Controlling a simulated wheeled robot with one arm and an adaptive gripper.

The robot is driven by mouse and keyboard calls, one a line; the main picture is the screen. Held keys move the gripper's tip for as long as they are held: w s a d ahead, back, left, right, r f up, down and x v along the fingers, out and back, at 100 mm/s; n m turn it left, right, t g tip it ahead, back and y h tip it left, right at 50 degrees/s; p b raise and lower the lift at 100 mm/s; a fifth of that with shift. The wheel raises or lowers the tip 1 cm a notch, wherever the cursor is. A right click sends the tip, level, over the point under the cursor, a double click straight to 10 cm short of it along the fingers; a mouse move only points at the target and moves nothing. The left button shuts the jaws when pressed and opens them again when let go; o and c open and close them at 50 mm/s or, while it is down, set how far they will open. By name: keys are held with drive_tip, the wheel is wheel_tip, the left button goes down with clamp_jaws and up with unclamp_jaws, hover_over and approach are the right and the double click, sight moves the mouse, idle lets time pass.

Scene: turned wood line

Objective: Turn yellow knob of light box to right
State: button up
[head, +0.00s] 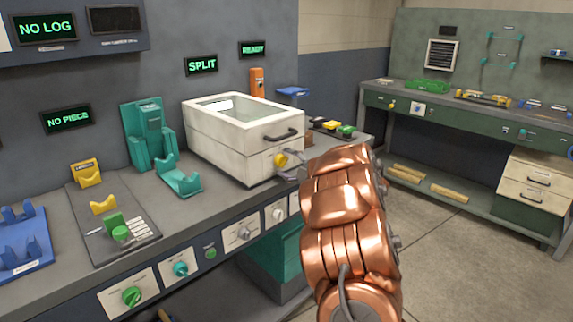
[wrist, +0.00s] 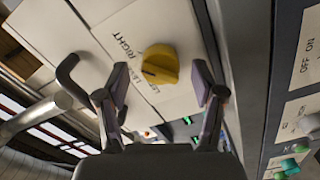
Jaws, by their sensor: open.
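The light box is a white box (head: 240,140) with a window in its lid and a dark handle on its front, standing on the grey bench. Its yellow knob (head: 281,160) sits low on the front face. In the wrist view the yellow knob (wrist: 160,62) is on a white panel, beside the printed word RIGHT and a second, partly hidden label. My gripper (wrist: 162,82) is open, one finger on each side of the knob, with visible gaps. In the head view my copper arm hides most of the gripper.
The dark box handle (wrist: 68,75) is left of my fingers in the wrist view. Bench-front switches (head: 243,233) run below. Open floor lies right of my arm.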

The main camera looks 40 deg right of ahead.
drive_tip(key=s, duration=1.1)
drive_tip(key=shift+s, duration=0.2)
drive_tip(key=shift+a, duration=0.1)
